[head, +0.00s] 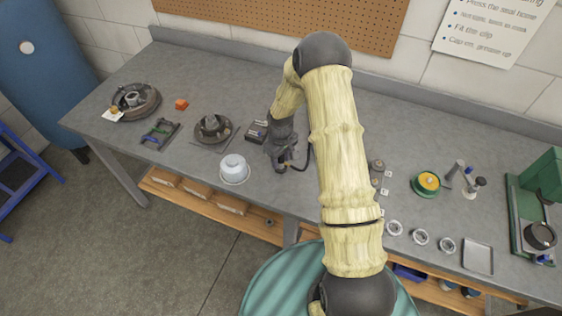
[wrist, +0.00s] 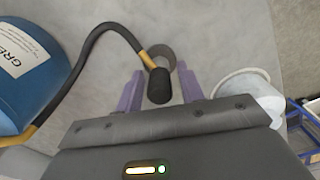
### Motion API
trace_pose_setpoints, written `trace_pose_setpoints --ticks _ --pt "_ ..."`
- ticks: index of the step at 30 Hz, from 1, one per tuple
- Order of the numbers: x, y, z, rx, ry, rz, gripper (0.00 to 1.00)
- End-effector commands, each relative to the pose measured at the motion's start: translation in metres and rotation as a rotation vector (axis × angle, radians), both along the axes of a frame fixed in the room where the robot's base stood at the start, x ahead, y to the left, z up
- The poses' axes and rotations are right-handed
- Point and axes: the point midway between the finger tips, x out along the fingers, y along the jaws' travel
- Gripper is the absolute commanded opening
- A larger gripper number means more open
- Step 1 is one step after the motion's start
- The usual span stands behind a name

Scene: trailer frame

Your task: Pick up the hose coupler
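The hose coupler (wrist: 159,86) is the dark cylindrical end of a black hose, behind a brass collar, in the wrist view. It appears between the two purple fingers of my gripper (wrist: 160,88), with a gap on both sides. My gripper is open and holds nothing. In the head view my gripper (head: 281,166) points down low over the bench's front part, right of the white bowl. The hose (head: 298,166) shows as a dark loop beside it; the coupler is too small to make out there. A grey ring (wrist: 162,53) lies just beyond the coupler.
A blue cylinder (wrist: 22,68) with a white label is close at the left in the wrist view. The white bowl (head: 234,171) stands close left of my gripper, near the front edge. A small dark box (head: 256,131) sits behind. Small parts (head: 420,237) lie farther right.

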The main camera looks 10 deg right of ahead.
Motion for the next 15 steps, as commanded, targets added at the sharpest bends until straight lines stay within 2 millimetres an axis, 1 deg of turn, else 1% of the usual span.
trace_pose_setpoints --ticks 1,5,6,15 --pt "0.0 0.0 0.0001 0.0 0.0 0.0 0.28" --pt "0.0 0.0 0.0001 0.0 0.0 0.0 0.02" --pt "0.0 0.0 0.0001 0.0 0.0 0.0 0.0" --pt "0.0003 0.0001 0.0021 0.0 -0.001 0.0 0.0"
